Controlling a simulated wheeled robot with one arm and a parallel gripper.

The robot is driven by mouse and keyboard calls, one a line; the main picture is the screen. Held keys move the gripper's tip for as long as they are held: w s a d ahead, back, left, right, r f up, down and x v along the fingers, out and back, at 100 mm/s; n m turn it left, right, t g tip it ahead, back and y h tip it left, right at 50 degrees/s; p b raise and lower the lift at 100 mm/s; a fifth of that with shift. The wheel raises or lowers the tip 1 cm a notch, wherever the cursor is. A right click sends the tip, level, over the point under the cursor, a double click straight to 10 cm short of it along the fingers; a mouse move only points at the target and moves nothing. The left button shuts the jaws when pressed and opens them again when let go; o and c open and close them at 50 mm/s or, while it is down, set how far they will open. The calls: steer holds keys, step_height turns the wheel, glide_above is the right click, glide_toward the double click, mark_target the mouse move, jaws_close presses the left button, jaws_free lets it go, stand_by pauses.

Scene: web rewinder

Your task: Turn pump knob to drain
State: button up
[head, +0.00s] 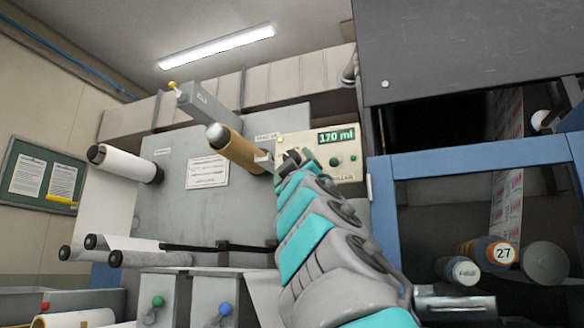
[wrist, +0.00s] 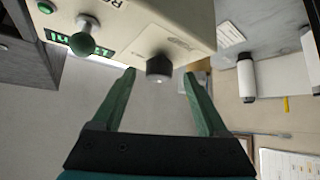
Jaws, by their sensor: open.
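In the wrist view the box (wrist: 165,18) appears upside down. A dark round knob (wrist: 159,66) sticks out from it beside a label I cannot read clearly. My gripper (wrist: 159,74) is open, with one finger on each side of this knob and a gap on both sides. In the head view my gripper (head: 291,157) is at the box's left part. A green ball-ended control (wrist: 85,38) stands left of the fingers.
A brown roll (head: 235,150) projects from the grey machine panel left of my gripper. A white roll (head: 130,164) is farther left. A blue-framed cabinet (head: 383,215) stands close on the right, with several rolls inside.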

steer(key=shift+b+v, duration=0.8)
steer(key=shift+v, duration=1.85)
steer(key=shift+a, duration=0.1)
